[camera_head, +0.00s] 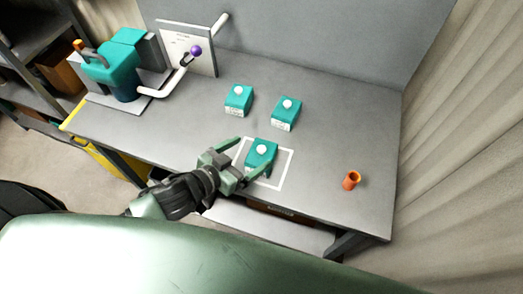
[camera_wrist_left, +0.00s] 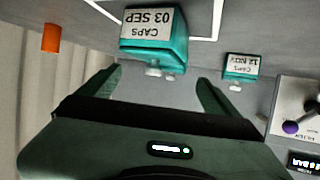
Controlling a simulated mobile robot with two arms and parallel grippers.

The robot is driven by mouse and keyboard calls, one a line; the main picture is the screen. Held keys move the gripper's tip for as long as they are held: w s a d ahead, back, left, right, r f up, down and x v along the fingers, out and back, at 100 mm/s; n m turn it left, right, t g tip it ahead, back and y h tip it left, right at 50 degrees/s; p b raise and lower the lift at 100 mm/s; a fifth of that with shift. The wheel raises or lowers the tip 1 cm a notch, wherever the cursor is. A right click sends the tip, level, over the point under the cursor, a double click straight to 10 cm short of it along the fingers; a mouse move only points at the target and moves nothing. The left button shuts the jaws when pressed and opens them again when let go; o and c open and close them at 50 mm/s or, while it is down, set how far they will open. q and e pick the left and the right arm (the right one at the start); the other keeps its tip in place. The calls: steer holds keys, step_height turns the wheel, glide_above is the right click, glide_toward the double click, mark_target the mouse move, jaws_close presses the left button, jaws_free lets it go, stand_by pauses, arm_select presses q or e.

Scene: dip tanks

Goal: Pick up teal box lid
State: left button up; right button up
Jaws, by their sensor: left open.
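Three teal boxes with white knobs on their lids stand on the grey bench. The nearest teal box (camera_head: 261,152) sits inside a white square outline. In the left wrist view this box (camera_wrist_left: 153,40) shows upside down, with a label reading "CAPS 03 SEP". My left gripper (camera_head: 253,151) is open, with its fingers angled toward this box from the front left. In the left wrist view the open gripper (camera_wrist_left: 158,77) has empty space between its fingers, with the box and its knob just beyond the tips. Whether the fingers touch it cannot be told. My right gripper is not in view.
Two more teal boxes stand behind, one at back left (camera_head: 238,100) and one at back right (camera_head: 286,113). An orange cup (camera_head: 351,180) stands at right. A teal machine (camera_head: 113,72) and a panel with a purple-knobbed lever (camera_head: 195,51) are at back left. The bench between is clear.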

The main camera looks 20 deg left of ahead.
mark_target(257, 148)
arm_select(q)
steer(key=p+x, duration=0.1)
steer(key=x, duration=0.3)
steer(key=shift+w+r+p, duration=0.15)
steer(key=shift+w+p, duration=0.1)
steer(key=shift+p, duration=0.15)
steer(key=shift+w+d+f, duration=0.15)
steer(key=shift+d+f, duration=0.05)
steer(key=shift+c, duration=0.9)
steer(key=c, duration=1.2)
